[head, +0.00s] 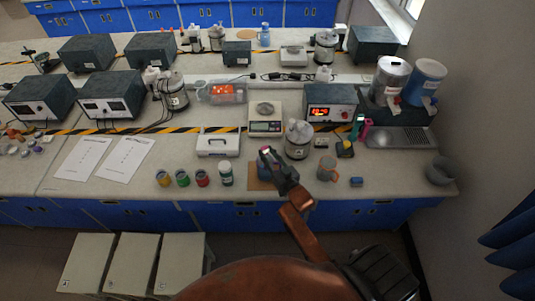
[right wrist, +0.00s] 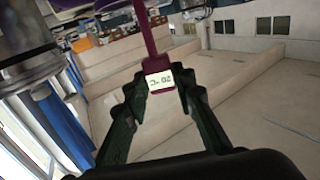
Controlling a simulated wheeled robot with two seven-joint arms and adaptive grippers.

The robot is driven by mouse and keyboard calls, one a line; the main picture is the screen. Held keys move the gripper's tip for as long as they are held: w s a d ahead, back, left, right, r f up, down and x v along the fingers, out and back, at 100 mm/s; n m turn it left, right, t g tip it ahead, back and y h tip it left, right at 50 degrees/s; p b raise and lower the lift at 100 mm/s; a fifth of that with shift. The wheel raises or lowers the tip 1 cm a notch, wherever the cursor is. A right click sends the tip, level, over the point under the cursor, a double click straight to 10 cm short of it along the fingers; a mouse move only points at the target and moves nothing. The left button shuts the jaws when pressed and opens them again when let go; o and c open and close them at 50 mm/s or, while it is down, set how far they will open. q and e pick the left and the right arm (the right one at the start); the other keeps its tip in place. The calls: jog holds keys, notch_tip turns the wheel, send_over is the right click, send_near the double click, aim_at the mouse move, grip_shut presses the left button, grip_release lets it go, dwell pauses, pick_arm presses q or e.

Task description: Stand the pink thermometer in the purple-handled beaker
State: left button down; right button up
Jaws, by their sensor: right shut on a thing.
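My right gripper (head: 266,155) is shut on the pink thermometer (right wrist: 153,50) and holds it over the front of the bench. In the right wrist view its magenta stem and small white display show between the two fingers (right wrist: 160,92). In the head view the gripper mostly hides the thermometer. A bluish-purple vessel (head: 263,173), perhaps the purple-handled beaker, stands on a brown mat (head: 256,184) under the gripper and is partly covered by it. I cannot tell whether the thermometer's lower end is inside it. My left gripper is not in view.
Several small coloured pots and a white-capped bottle (head: 226,174) stand to the left. A balance (head: 265,118) is behind. A grey bowl (head: 440,172) is at the right end.

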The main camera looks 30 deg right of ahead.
jog(key=o, duration=1.1)
jog(key=s, duration=1.2)
jog(key=shift+a, duration=0.2)
